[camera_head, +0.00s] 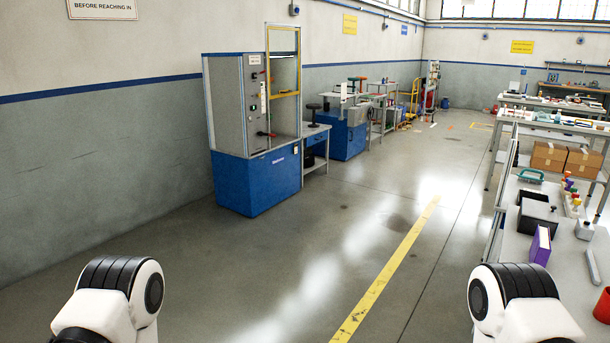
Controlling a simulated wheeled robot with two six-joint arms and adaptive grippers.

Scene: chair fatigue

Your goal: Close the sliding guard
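The machine (230,110) is a tall grey cabinet on a blue base, against the left wall. Its sliding guard (284,95) is a yellow-framed clear panel on the right-facing front. The guard stands raised, with its top above the cabinet roof and its lower bar at about mid-height of the opening. The opening below the bar is uncovered. A red-tipped lever (266,134) shows low at the front. White and black parts of my two arms show at the bottom corners, well away from the machine. Both grippers are outside the picture.
A small blue table with a stool-like item (314,112) stands right beside the machine. More blue benches (346,135) line the wall behind. The floor around the yellow line (385,272) is clear.

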